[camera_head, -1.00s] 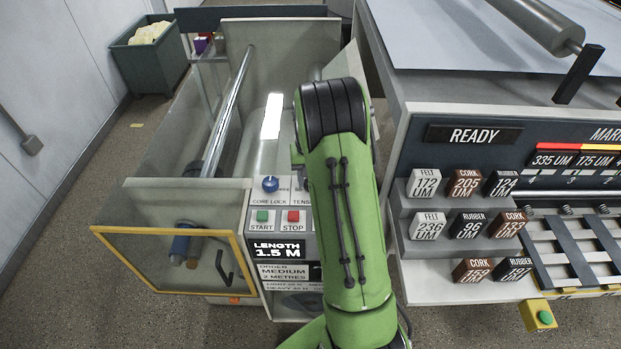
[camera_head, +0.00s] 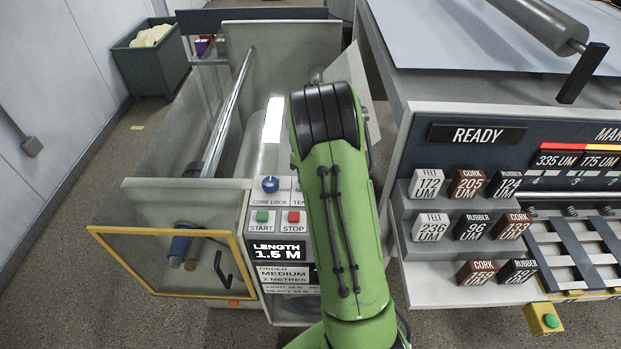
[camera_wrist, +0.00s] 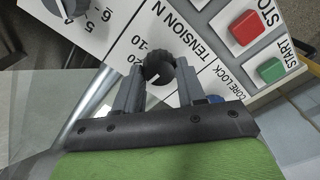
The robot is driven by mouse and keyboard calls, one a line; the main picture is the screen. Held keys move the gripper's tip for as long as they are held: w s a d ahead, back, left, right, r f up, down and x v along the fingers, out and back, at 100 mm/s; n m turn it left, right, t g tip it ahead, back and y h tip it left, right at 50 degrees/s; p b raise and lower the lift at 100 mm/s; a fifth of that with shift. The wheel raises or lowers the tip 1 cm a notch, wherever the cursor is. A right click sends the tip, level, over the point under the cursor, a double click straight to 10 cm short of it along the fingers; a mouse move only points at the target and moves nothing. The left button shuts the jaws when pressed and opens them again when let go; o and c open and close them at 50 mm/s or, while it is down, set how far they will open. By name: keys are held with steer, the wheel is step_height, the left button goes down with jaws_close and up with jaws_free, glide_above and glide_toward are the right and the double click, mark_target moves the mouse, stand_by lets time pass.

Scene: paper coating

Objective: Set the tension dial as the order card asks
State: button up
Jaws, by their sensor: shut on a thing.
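In the wrist view my gripper (camera_wrist: 160,74) is shut on the black tension dial (camera_wrist: 158,64), one finger on each side. Marks 10 and 20 show beside it under the label TENSION N; a pale mark shows on the dial, but I cannot tell its exact setting. In the head view my green arm hides the gripper and dial. The order card (camera_head: 283,274) on the panel front reads MEDIUM, 2 METRES. Smaller lines below it name LIGHT and HEAVY tensions, partly covered by my arm.
The blue core lock knob (camera_head: 270,184) is left of my arm, above the green START button (camera_head: 262,216) and red STOP button (camera_head: 293,216). A LENGTH display (camera_head: 277,251) reads 1.5 M. Another numbered knob (camera_wrist: 66,8) is near the dial. Labelled blocks stand on a rack (camera_head: 398,230) at right.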

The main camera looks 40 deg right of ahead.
steer(key=shift+n, duration=0.3)
stand_by(0.4)
steer(key=o, duration=1.1)
steer(key=shift+c, duration=0.2)
step_height(320, 180, up, 16)
steer(key=p, duration=0.2)
steer(key=shift+f, duration=0.1)
